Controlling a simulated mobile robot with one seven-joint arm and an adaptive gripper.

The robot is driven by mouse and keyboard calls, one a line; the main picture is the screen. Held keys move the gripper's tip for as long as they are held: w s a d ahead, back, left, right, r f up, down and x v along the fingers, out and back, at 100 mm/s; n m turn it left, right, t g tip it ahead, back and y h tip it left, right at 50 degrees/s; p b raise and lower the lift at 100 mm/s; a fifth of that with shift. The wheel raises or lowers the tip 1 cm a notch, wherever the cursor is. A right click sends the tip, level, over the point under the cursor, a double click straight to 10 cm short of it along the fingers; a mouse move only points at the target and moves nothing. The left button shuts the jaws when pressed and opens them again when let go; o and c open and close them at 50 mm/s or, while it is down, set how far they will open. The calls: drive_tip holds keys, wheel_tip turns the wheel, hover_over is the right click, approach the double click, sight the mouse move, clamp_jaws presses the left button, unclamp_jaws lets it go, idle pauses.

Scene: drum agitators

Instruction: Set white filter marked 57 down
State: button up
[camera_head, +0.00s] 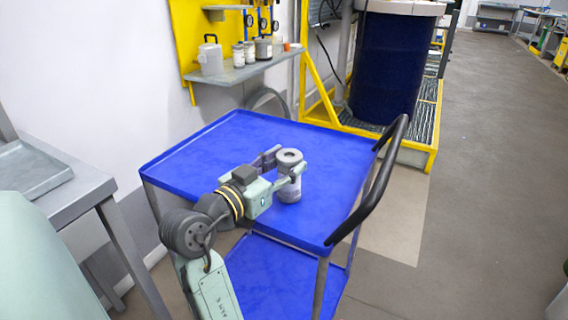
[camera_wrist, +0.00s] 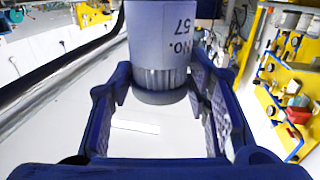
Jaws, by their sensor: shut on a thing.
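The white filter marked 57 (camera_head: 290,180) is a light grey-white cylinder with a round hole in its top. It stands upright between the fingers of my gripper (camera_head: 284,168), over the blue cart top (camera_head: 215,145). In the wrist view the filter (camera_wrist: 160,40) shows the print "NO. 57" and a ribbed band at one end. My gripper (camera_wrist: 165,95) is shut on it, one finger on each side. In the head view its lower end appears at or just above the cart surface; I cannot tell whether it touches.
The cart top is otherwise bare, with a raised rim and a black handle (camera_head: 375,185) at right. A wall shelf (camera_head: 245,68) with several containers is behind. A dark blue drum (camera_head: 388,65) stands in a yellow frame beyond the cart. A grey table (camera_head: 70,195) is at left.

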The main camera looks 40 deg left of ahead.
drive_tip(key=shift+f+b, duration=0.35)
drive_tip(key=o, duration=1.2)
drive_tip(key=shift+f, duration=0.15)
drive_tip(key=shift+c, duration=0.2)
